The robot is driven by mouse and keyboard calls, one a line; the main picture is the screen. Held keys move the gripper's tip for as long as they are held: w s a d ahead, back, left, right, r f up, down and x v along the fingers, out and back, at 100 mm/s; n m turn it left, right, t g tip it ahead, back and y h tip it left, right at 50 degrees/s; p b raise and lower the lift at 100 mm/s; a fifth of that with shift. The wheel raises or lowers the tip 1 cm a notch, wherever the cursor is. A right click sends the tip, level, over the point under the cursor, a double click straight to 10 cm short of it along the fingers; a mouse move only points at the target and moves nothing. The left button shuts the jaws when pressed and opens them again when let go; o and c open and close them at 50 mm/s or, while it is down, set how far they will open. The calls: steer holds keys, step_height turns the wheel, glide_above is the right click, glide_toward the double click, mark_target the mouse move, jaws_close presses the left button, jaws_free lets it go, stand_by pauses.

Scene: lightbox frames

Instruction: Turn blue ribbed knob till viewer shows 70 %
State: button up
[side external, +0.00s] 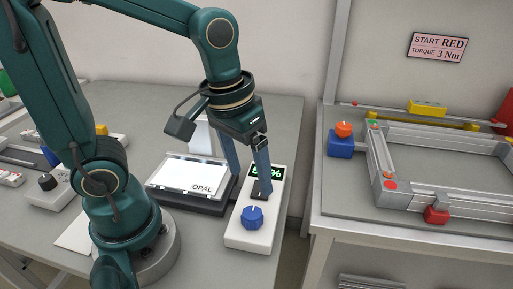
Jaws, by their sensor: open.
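The blue ribbed knob (252,217) stands on the front part of a white control box (247,240), with a pale mark on its top. A small black display (280,171) with green digits sits at the back of the box. It seems to read fifty-something %, but a finger hides the middle of the reading. The lit white viewer panel (188,173), marked OPAL, lies left of the box. My gripper (249,183) is open, fingers pointing down, above and behind the knob. I see no contact with the knob.
Right of a gap stands another bench with a grey metal frame (380,163), an orange knob on a blue block (341,145) and a red block (437,215). A dark knob (47,182) sits on a device at the left.

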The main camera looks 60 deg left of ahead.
mark_target(252, 212)
steer(key=shift+w+d+f+g, duration=0.1)
steer(key=shift+d+f+g, duration=0.1)
steer(key=shift+f+g, duration=0.3)
steer(key=shift+d+f+g, duration=0.15)
steer(key=shift+f+g, duration=0.15)
steer(key=shift+f, duration=0.35)
steer(key=shift+s+f, duration=0.2)
steer(key=shift+f, duration=0.4)
steer(key=shift+d+f, duration=0.15)
steer(key=shift+f, duration=2.2)
jaws_close()
